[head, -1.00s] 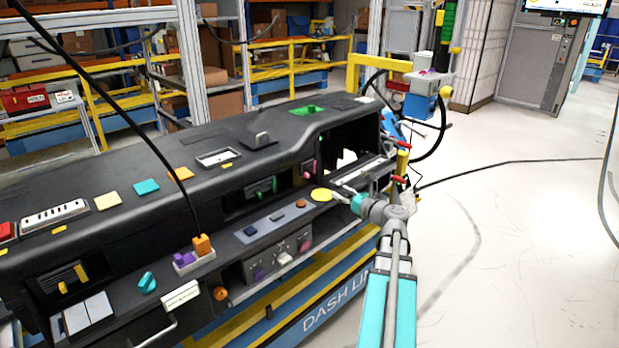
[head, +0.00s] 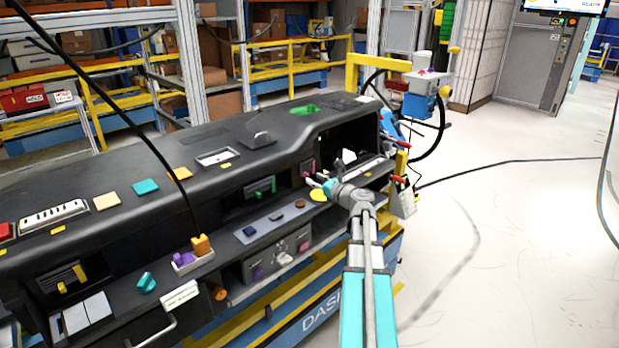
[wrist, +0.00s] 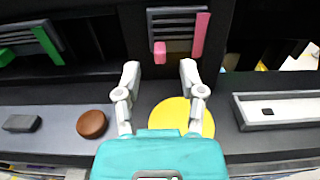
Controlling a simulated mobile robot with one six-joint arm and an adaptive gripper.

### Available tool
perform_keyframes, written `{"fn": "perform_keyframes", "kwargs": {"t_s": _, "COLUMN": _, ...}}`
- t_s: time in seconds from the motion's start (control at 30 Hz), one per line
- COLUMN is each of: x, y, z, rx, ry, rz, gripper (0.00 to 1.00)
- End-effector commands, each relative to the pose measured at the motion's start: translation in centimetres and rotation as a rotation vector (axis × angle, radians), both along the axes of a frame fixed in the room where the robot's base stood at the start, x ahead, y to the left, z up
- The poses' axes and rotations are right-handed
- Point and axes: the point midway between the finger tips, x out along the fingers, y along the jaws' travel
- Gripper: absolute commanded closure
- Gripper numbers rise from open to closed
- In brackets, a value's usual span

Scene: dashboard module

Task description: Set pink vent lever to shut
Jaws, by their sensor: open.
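The pink vent lever (wrist: 159,50) is a small pink tab on a dark slatted vent (wrist: 172,22) in the wrist view. A longer pink strip (wrist: 200,35) runs along the vent's right side. In the head view the pink vent parts (head: 308,168) show small on the dashboard face. My gripper (wrist: 160,70) is open and empty, its fingers apart and pointing at the vent. The lever sits between the fingertips in the picture, a little beyond them, with no clear contact. In the head view my gripper (head: 318,183) is just in front of that vent.
A yellow disc (wrist: 180,115) lies on the ledge below my fingers. A brown round knob (wrist: 91,124) and a dark button (wrist: 21,123) are to its left. A vent with green parts (wrist: 47,46) is further left. A pale framed slot (wrist: 280,108) is at right.

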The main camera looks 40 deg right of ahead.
Motion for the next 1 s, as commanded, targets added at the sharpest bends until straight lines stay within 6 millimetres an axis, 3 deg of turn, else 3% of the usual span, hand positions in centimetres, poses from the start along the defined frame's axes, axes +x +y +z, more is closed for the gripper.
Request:
{"fn": "perform_keyframes", "kwargs": {"t_s": 0.23, "x": 2.5, "y": 0.2, "z": 0.0, "rx": 0.0, "ry": 0.0, "rz": 0.001, "gripper": 0.49}}
{"fn": "perform_keyframes", "kwargs": {"t_s": 0.67, "x": 3.0, "y": 0.3, "z": 0.0, "rx": 0.0, "ry": 0.0, "rz": 0.0, "gripper": 0.49}}
{"fn": "perform_keyframes", "kwargs": {"t_s": 0.93, "x": 3.0, "y": 0.3, "z": 0.0, "rx": 0.0, "ry": 0.0, "rz": 0.001, "gripper": 0.97}}
{"fn": "perform_keyframes", "kwargs": {"t_s": 1.0, "x": 3.0, "y": 0.3, "z": 0.0, "rx": 0.0, "ry": 0.0, "rz": 0.001, "gripper": 1.0}}
